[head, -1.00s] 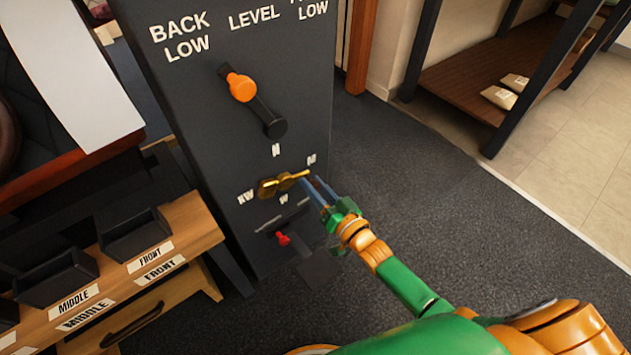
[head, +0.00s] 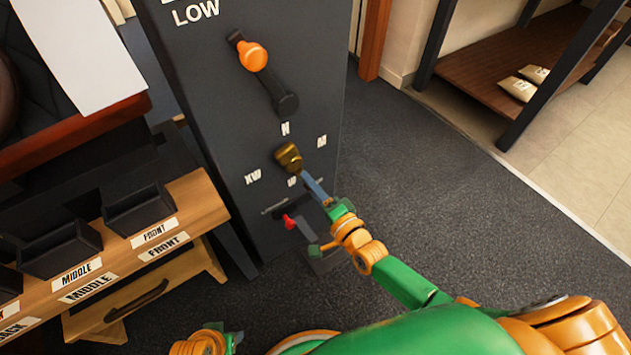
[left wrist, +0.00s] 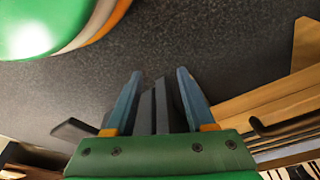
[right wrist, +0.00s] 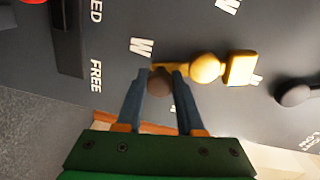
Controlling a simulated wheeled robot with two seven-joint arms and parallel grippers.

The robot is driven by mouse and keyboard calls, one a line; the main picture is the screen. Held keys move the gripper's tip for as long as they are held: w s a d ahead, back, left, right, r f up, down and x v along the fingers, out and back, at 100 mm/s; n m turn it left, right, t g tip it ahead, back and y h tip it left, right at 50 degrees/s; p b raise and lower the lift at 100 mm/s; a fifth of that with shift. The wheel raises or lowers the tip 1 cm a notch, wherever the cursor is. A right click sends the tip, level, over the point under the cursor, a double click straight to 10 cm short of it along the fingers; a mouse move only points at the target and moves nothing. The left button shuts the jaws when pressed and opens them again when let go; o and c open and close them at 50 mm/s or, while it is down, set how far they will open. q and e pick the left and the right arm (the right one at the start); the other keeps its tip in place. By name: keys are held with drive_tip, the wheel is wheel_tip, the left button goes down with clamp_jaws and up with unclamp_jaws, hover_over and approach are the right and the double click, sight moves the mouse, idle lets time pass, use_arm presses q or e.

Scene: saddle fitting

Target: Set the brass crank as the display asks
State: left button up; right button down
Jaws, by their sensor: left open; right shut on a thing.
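The brass crank (head: 288,156) sits on the front of the dark cabinet (head: 230,150), inside a ring of letter marks. Its block end points up toward the N mark (head: 285,129); its other end points down toward the W mark. In the right wrist view the brass block (right wrist: 240,68) and a brass ball show beside a dark brown knob (right wrist: 159,82). My right gripper (head: 308,180) is shut on that knob, which shows between its fingertips (right wrist: 160,80). My left gripper (left wrist: 158,78) is open and empty, low at the bottom left of the head view (head: 232,342).
Above the crank is a dark lever with an orange knob (head: 253,56), tilted up-left. Below it is a red lever (head: 290,221) in a slot; the right wrist view shows "FREE" beside a slot. A wooden bench with labelled bins (head: 140,210) stands left. Carpet is clear at right.

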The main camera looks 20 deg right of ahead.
use_arm(q)
drive_tip(key=shift+w+d+r+b, duration=0.1)
drive_tip(key=shift+w+r+b, duration=0.1)
drive_tip(key=shift+r, duration=0.25)
drive_tip(key=shift+w+r+b, duration=0.15)
drive_tip(key=shift+r, duration=0.3)
use_arm(e)
drive_tip(key=shift+s+a+f+m, duration=0.2)
drive_tip(key=shift+a+m, duration=0.25)
drive_tip(key=shift+m, duration=0.35)
drive_tip(key=shift+s+a+f+m, duration=0.15)
drive_tip(key=shift+a+m, duration=0.25)
drive_tip(key=shift+m, duration=0.4)
drive_tip(key=shift+r, duration=0.1)
drive_tip(key=c, duration=0.5)
unclamp_jaws()
drive_tip(key=shift+c, duration=0.2)
use_arm(q)
drive_tip(key=f, duration=0.1)
drive_tip(key=s+f+p, duration=0.2)
drive_tip(key=shift+a+f, duration=0.25)
drive_tip(key=shift+f, duration=0.15)
use_arm(e)
drive_tip(key=v, duration=0.7)
